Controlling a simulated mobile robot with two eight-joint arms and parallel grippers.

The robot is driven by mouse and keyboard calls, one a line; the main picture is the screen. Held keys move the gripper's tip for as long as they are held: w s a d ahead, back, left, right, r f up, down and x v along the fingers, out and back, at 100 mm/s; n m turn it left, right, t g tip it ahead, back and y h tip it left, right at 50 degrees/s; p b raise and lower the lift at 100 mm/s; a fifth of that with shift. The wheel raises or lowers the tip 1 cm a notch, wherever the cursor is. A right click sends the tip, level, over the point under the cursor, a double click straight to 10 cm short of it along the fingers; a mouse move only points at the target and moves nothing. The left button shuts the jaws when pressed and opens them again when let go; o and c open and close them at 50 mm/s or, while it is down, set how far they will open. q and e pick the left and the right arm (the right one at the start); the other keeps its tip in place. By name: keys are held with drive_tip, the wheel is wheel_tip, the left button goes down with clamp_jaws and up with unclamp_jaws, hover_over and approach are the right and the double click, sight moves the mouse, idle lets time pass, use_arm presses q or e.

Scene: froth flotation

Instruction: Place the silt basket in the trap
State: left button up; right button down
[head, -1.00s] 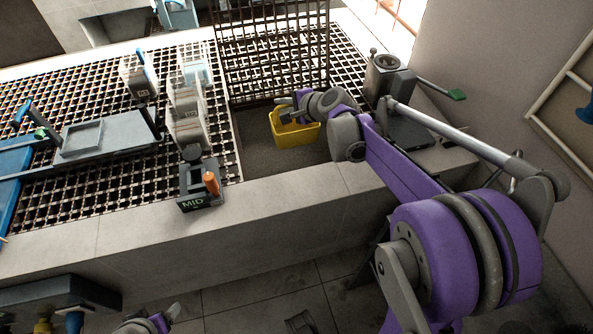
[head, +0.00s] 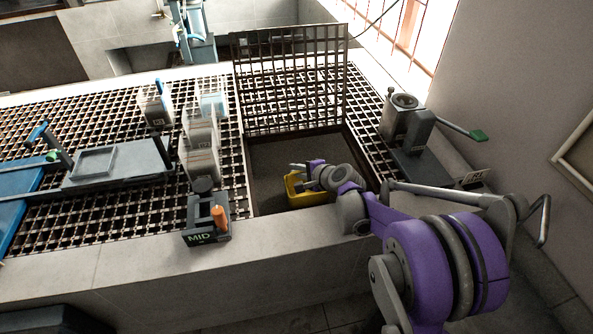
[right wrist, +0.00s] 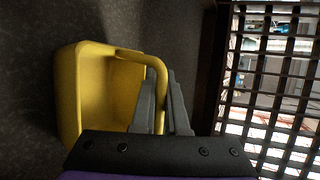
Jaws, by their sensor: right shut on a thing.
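The yellow silt basket (head: 308,198) is down in the square trap opening (head: 270,160), near its front edge, partly hidden behind my right gripper and the front ledge. My right gripper (head: 300,168) is over it, with its arm coming in from the right. In the right wrist view the basket (right wrist: 105,95) shows its open inside and its handle. The fingers of my right gripper (right wrist: 168,105) are shut on the handle. I cannot tell whether the basket touches the trap floor. My left gripper is out of the head view.
A hinged grate (head: 290,80) stands raised behind the opening. Grating surrounds it. A grey device with a green-tipped lever (head: 410,125) stands at right. A dark MID block (head: 206,220) with an orange peg and several pale packs (head: 200,145) stand at left.

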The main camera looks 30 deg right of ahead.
drive_tip(key=c, duration=1.4)
unclamp_jaws()
drive_tip(key=shift+f, duration=0.1)
drive_tip(key=o, duration=0.5)
drive_tip(key=p+v, duration=0.1)
drive_tip(key=v, duration=1.1)
